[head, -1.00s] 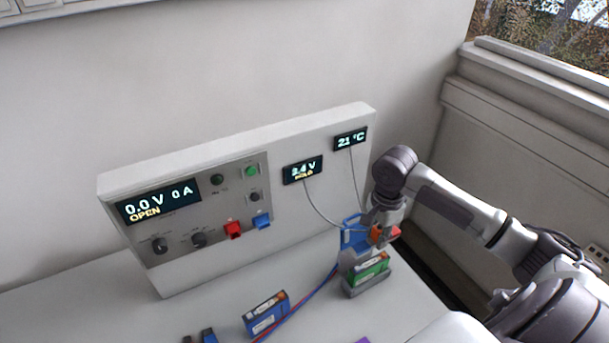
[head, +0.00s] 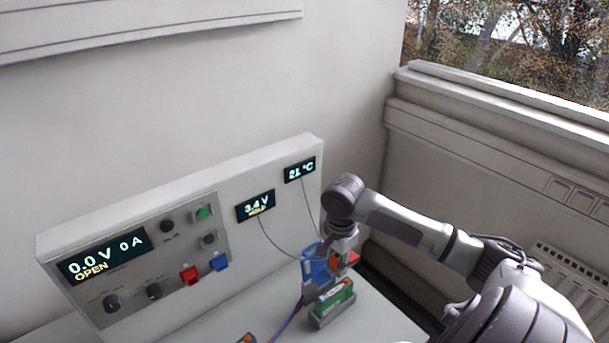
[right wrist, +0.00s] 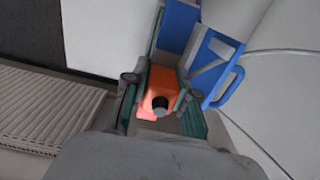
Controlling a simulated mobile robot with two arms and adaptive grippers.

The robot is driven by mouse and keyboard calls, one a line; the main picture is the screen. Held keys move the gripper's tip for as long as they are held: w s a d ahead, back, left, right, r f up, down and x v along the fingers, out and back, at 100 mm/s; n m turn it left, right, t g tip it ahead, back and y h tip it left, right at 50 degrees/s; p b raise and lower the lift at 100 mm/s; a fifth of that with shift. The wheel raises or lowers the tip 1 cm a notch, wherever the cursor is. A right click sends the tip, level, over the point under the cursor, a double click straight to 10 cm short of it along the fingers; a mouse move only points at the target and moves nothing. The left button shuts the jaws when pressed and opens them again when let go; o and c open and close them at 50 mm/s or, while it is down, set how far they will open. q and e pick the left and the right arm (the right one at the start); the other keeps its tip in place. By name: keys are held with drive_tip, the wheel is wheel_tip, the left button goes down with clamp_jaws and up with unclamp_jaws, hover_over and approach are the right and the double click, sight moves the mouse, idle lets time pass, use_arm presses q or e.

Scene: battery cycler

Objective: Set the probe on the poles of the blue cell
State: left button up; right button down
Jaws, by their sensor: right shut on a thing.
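My right gripper (head: 338,262) is shut on an orange probe body (right wrist: 165,88) with a black round knob, seen between the fingers in the right wrist view. It is above a green cell (head: 333,303) that stands in a grey cradle (head: 318,322); whether the probe touches that cell I cannot tell. The blue cell is barely in the head view; only an orange and dark bit of its top (head: 246,338) seems to show at the bottom edge. The meter display (head: 256,206) reads 3.4 V, with small yellow text below. My left gripper is not in view.
A blue holder with a handle (head: 316,268) is just left of and behind the gripper; it also shows in the right wrist view (right wrist: 228,72). The cycler panel (head: 130,235) stands behind, with red (head: 190,275) and blue (head: 220,262) sockets. Thin wires hang from the displays.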

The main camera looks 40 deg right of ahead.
drive_tip(key=w+a+n, duration=0.1)
drive_tip(key=w+a, duration=0.1)
drive_tip(key=a, duration=1.2)
drive_tip(key=w+a+n, duration=0.1)
drive_tip(key=w+a, duration=0.1)
drive_tip(key=a, duration=1.2)
drive_tip(key=shift+a+f, duration=0.2)
drive_tip(key=shift+f, duration=2.95)
drive_tip(key=shift+f, duration=0.7)
drive_tip(key=shift+r, duration=0.15)
wheel_tip(320, 180, up, 7)
idle(0.9)
